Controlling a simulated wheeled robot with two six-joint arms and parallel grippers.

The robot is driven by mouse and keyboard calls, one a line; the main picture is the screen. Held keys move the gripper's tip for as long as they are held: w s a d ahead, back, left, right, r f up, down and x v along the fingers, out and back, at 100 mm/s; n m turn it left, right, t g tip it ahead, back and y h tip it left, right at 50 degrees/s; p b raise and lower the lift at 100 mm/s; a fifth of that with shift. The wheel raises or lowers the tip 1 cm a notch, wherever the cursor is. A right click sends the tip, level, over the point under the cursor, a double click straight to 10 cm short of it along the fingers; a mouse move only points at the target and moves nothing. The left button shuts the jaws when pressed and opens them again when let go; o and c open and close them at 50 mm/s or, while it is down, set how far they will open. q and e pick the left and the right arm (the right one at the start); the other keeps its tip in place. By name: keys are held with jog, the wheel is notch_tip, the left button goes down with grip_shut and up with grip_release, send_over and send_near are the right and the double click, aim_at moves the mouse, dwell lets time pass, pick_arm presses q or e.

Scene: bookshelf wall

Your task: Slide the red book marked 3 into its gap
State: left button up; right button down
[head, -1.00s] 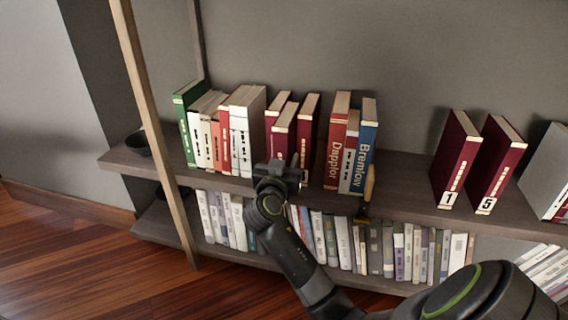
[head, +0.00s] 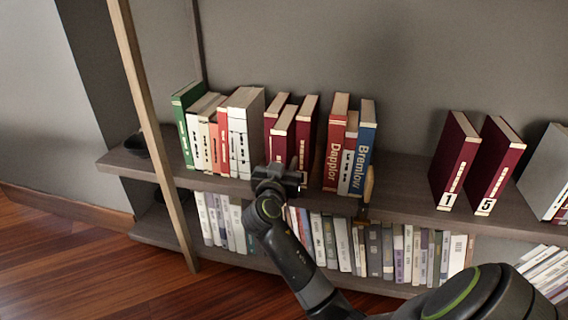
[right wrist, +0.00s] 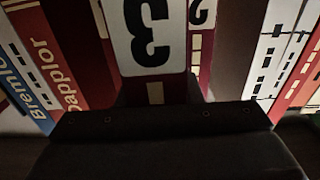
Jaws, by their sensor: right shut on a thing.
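The red book marked 3 (head: 282,132) stands upright on the upper shelf, between two other dark red books, its spine jutting out in front of theirs. My right gripper (head: 284,174) is shut on the lower part of its spine. In the right wrist view the white label with a 3 (right wrist: 148,35) fills the upper middle, directly above the dark gripper body. The book marked 2 (right wrist: 201,40) is beside it, standing left of it in the head view (head: 272,112). The gap's depth behind book 3 is hidden. My left gripper is not in view.
White books (head: 243,130) stand to the left, and the red Dapplor (head: 333,150) and blue Bremlow (head: 364,148) books to the right. Red books marked 1 (head: 452,165) and 5 (head: 494,170) stand farther right. The shelf between Bremlow and book 1 is mostly clear (head: 405,180).

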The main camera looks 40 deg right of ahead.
jog(key=c, duration=1)
grip_release()
jog(key=shift+o, duration=0.4)
jog(key=shift+f, duration=0.15)
jog(key=shift+a, duration=0.1)
jog(key=p+v, duration=0.1)
jog(key=v, duration=0.6)
jog(key=shift+s+p, duration=0.2)
jog(key=shift+p, duration=0.1)
